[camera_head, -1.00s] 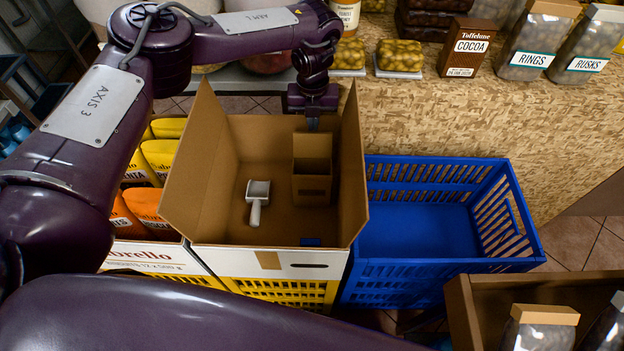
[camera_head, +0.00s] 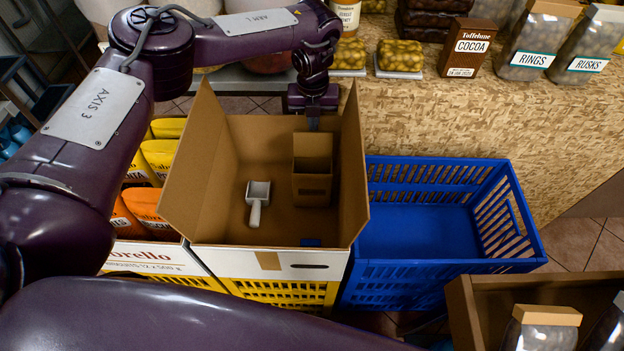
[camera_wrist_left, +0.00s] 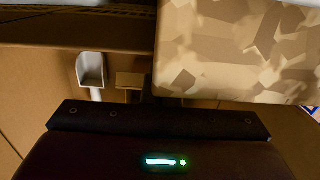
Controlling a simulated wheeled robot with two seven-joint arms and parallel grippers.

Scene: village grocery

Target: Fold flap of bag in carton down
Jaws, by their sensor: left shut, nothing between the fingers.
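The carton (camera_head: 210,185) is open, with its flaps standing up, in the middle of the head view. Inside it, at the back right, an upright brown paper bag (camera_head: 312,188) stands with its top open and its back panel rising. My left gripper (camera_head: 313,124) points down just behind the bag's top edge, shut, with nothing seen in it. Its fingertips are partly hidden, and I cannot tell whether it touches the bag. The left gripper also shows in the left wrist view (camera_wrist_left: 150,92). My right gripper is not in view.
A grey scoop (camera_head: 257,200) lies in the carton left of the bag. An empty blue crate (camera_head: 420,267) stands to the right. The chipboard counter (camera_head: 450,125) rises behind. Yellow and orange packs (camera_head: 160,155) stand to the left. A mottled beige surface (camera_wrist_left: 240,50) fills the wrist view's upper right.

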